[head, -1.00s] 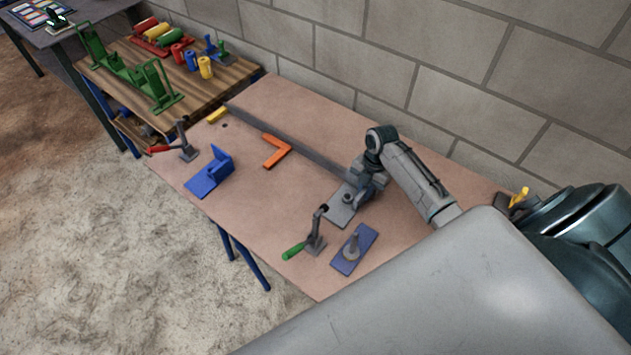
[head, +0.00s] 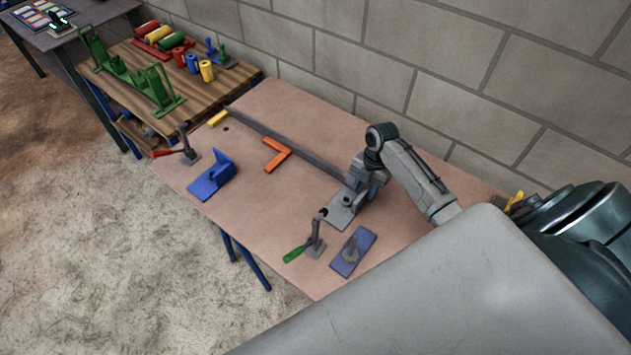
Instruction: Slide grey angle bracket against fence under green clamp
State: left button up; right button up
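The grey angle bracket (head: 341,212) lies on the brown table, its flat plate showing just below my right gripper (head: 354,194). The gripper is low over the bracket's far side and hides its upright part. Whether its fingers are shut on the bracket cannot be seen. The fence (head: 285,139) is a long dark grey bar running to the far side of the bracket. The gripper hides where bracket and fence come together. The green clamp (head: 314,242), with a green handle and grey arm, stands just in front of the bracket, its arm raised. My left gripper is not in view.
An orange angle piece (head: 277,156), a blue bracket (head: 212,177), a red-handled clamp (head: 188,153) and a yellow block (head: 218,118) are farther left. The table's middle is clear. A block wall stands behind.

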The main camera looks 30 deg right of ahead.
jog(key=shift+r+p, duration=2)
jog(key=shift+r, duration=0.6)
jog(key=shift+f, duration=0.1)
